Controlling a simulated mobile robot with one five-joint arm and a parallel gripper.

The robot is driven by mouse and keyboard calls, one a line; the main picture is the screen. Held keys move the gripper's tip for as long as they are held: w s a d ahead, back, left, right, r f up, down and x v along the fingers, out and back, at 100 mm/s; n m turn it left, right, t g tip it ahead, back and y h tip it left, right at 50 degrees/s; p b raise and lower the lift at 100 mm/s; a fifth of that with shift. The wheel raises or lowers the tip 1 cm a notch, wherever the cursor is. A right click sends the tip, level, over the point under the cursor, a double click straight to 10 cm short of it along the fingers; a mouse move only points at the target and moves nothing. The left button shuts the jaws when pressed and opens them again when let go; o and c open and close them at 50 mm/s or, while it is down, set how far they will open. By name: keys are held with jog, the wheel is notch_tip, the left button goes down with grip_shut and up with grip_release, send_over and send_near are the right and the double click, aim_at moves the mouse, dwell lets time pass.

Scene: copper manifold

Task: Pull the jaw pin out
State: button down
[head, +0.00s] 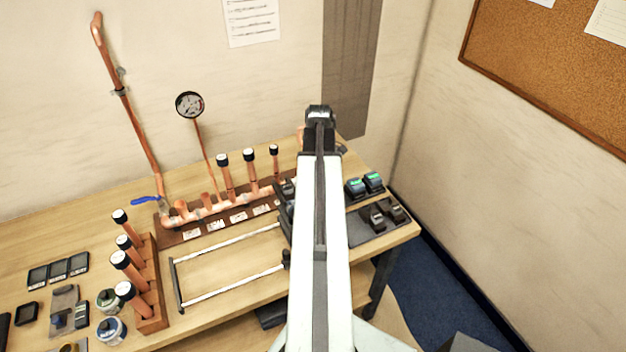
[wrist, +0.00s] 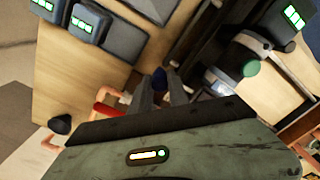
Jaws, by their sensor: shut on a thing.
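In the wrist view, my gripper (wrist: 162,82) has its two grey fingers closed around a small dark blue piece (wrist: 160,76), which looks like the head of the jaw pin. Only its end shows, so I cannot tell how far the pin sits in its hole. A dark press tool (wrist: 238,48) with a metal collar lies to the right of the fingers. In the head view, dark tool parts (head: 286,205) show left of my arm. My arm hides my gripper and the pin there.
Two chargers with green-lit batteries (head: 364,184) and a dark mat with black items (head: 375,224) are right of my arm. The copper manifold (head: 215,208), a metal frame (head: 226,270) and a rack of copper stubs (head: 148,290) are left. A red piece (wrist: 103,109) lies near the fingers.

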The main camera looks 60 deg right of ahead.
jog(key=c, duration=1.3)
grip_release()
jog(key=shift+s+d, duration=0.2)
jog(key=shift+d, duration=0.1)
jog(key=shift+o, duration=0.2)
jog(key=shift+a, duration=0.15)
jog(key=shift+w, duration=0.1)
notch_tip(320, 180, up, 8)
jog(key=p, duration=0.8)
jog(key=shift+f, duration=0.1)
